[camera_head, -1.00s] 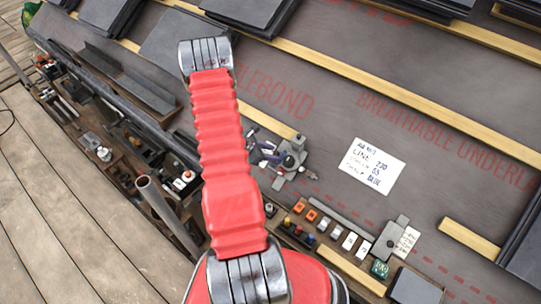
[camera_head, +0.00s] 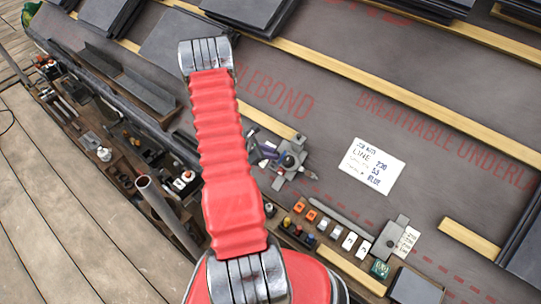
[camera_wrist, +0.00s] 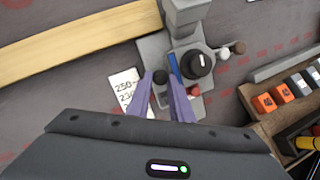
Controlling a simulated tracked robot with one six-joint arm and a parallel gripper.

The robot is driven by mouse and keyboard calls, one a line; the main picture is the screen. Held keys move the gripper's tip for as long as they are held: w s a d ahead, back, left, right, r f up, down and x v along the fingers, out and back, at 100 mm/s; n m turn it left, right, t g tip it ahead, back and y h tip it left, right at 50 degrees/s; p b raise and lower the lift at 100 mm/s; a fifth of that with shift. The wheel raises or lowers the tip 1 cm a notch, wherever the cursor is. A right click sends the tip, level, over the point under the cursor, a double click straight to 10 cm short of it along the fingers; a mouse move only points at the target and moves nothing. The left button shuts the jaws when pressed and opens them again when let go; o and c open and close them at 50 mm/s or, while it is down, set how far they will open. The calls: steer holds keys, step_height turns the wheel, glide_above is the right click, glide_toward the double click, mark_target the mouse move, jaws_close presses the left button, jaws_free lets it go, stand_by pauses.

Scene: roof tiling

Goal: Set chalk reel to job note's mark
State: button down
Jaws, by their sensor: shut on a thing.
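The job note (camera_head: 372,165) is a white sheet lying on the grey underlay in the head view. It reads "LINE", what looks like 230, another number and "BLUE"; the small writing is blurred. A grey metal device, seemingly the chalk reel (camera_head: 290,158), sits left of the note. In the wrist view the reel (camera_wrist: 188,42) shows a black dial (camera_wrist: 197,63) with a white mark, a blue strip and a number card (camera_wrist: 125,88) reading about 250 and 230. My gripper (camera_wrist: 161,88) has purple fingers closed around a small black knob (camera_wrist: 160,77) beside the dial.
A wooden tray (camera_head: 325,245) with orange, white and coloured pieces lies below the reel. A second grey fixture (camera_head: 390,238) with a number card stands at its right. Wooden battens (camera_head: 440,110) cross the underlay. Tools lie in a trough (camera_head: 110,140) at left.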

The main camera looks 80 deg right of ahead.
steer(key=shift+w+d, duration=0.1)
steer(key=shift+d, duration=0.05)
steer(key=shift+w+a+f, duration=0.4)
steer(key=shift+a+f, duration=0.15)
steer(key=shift+a, duration=0.2)
steer(key=c, duration=1.6)
jaws_free()
steer(key=shift+s, duration=0.1)
steer(key=shift+a, duration=0.1)
